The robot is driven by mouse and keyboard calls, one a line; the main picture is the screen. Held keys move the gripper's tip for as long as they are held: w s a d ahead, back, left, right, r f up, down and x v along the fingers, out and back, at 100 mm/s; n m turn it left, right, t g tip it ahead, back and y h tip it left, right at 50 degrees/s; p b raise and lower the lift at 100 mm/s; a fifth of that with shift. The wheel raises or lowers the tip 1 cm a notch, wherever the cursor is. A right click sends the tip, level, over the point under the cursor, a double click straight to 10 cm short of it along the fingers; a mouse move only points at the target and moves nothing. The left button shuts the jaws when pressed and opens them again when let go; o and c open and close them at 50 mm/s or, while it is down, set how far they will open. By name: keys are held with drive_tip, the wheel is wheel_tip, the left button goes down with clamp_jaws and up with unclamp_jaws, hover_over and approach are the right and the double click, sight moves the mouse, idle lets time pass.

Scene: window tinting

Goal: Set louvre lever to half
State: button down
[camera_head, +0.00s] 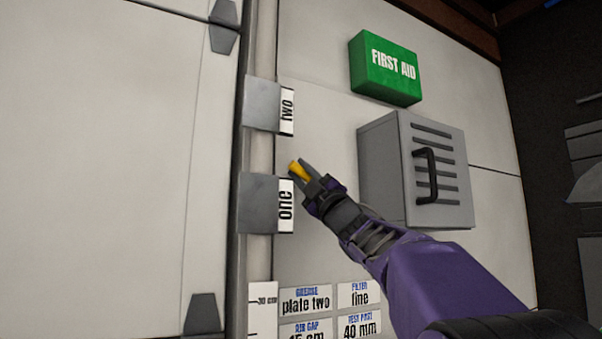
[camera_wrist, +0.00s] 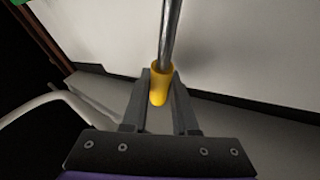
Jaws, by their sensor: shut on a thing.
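The lever shows in the wrist view as a metal rod (camera_wrist: 171,30) with a yellow grip (camera_wrist: 160,88) at its near end. My gripper (camera_wrist: 159,82) is shut around the yellow grip, one finger on each side. In the head view my gripper (camera_head: 303,170) is right of the plates labelled "one" (camera_head: 265,203) and "two" (camera_head: 268,105), at a height between them. The yellow grip (camera_head: 298,171) shows at its fingertips there. The rod cannot be made out in the head view. No mark reading "half" and no louvre tied to this lever can be made out.
A grey slotted box (camera_head: 385,165) with a black handle (camera_head: 431,175) stands out from the wall right of my gripper. A green first aid box (camera_head: 385,70) is above. Placards (camera_head: 306,300) and a scale (camera_head: 262,310) are below. A pale curved shape (camera_wrist: 60,100) lies left in the wrist view.

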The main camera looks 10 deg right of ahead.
drive_tip(key=shift+r, duration=0.1)
drive_tip(key=shift+w+d+r+m+t+h, duration=0.1)
drive_tip(key=shift+d+r+m+t+h, duration=0.2)
drive_tip(key=shift+m+h, duration=0.85)
drive_tip(key=shift+w+d+r+m+t+h, duration=0.15)
drive_tip(key=shift+r+m+t+h, duration=0.25)
drive_tip(key=shift+m+h, duration=0.75)
drive_tip(key=shift+s+d+r+m+t+h, duration=0.1)
drive_tip(key=shift+d+r+m+t+h, duration=0.25)
drive_tip(key=shift+m+h, duration=0.8)
drive_tip(key=shift+w+d+r+m+h+b, duration=0.1)
drive_tip(key=shift+d+r+m+h, duration=0.15)
drive_tip(key=shift+m+h, duration=0.5)
drive_tip(key=shift+w+d+r+m+h+b, duration=0.2)
drive_tip(key=shift+m+h, duration=0.3)
drive_tip(key=shift+m, duration=0.6)
drive_tip(key=shift+d+r+m+h+b, duration=0.15)
drive_tip(key=shift+d+m+h, duration=0.15)
drive_tip(key=shift+m+h, duration=0.45)
drive_tip(key=c, duration=1)
unclamp_jaws()
drive_tip(key=shift+f, duration=0.2)
